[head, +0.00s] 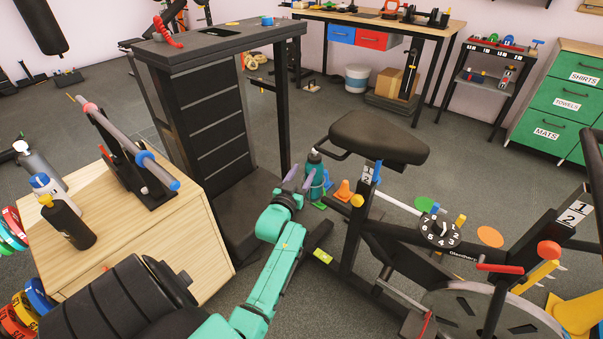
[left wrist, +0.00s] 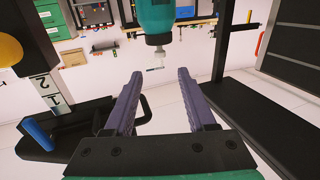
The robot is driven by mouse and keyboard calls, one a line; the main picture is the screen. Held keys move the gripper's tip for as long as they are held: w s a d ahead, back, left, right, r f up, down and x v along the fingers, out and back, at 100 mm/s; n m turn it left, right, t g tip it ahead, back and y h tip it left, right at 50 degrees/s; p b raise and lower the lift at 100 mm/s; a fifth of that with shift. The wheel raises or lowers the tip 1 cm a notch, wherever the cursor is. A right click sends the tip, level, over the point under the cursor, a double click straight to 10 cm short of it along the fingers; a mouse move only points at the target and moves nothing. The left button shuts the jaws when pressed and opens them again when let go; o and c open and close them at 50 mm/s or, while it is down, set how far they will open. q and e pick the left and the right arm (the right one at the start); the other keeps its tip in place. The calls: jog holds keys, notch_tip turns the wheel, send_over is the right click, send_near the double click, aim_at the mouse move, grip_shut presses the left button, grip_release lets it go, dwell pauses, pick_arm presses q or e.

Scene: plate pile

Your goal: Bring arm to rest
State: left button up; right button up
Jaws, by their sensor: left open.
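My left arm, in teal, reaches forward from the bottom of the head view. My left gripper (head: 299,181) has purple fingers, spread apart and empty, beside the exercise bike. In the left wrist view the left gripper (left wrist: 160,95) shows the same open gap between its fingers. A teal bottle with a dark cap (head: 314,163) stands just past the fingertips in the head view. In the left wrist view the bottle (left wrist: 157,18) appears upside down beyond the gap, apart from the fingers. My right gripper is not in view.
The exercise bike (head: 378,138) stands close on the right. A black weight-stack machine (head: 205,110) rises on the left, behind a wooden box (head: 190,225) bearing bottles. Colored plates (head: 12,230) are at the left edge.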

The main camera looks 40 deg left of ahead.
pick_arm(q)
jog(key=s+d+f+m+g+h, duration=0.1)
jog(key=s+d+f+g+h, duration=0.25)
jog(key=f, duration=0.75)
jog(key=s+d+f+m+g, duration=0.15)
jog(key=s+d+f, duration=0.35)
jog(key=f, duration=0.5)
jog(key=s+d+f+m+g+h, duration=0.1)
jog(key=s+d+f+g+h, duration=0.3)
jog(key=f, duration=0.7)
jog(key=s+d+f+m+g+y, duration=0.1)
jog(key=s+f+g, duration=0.45)
jog(key=s, duration=0.95)
jog(key=s+f+m+g+y, duration=0.1)
jog(key=s+f+m+g, duration=0.1)
jog(key=s+f, duration=0.95)
jog(key=s+r+p, duration=0.2)
jog(key=r+p, duration=0.5)
jog(key=r, duration=0.1)
jog(key=s+r+p, duration=0.2)
jog(key=r+p, duration=0.4)
jog(key=r, duration=0.3)
jog(key=shift+d+p, duration=0.15)
jog(key=shift+p, duration=0.2)
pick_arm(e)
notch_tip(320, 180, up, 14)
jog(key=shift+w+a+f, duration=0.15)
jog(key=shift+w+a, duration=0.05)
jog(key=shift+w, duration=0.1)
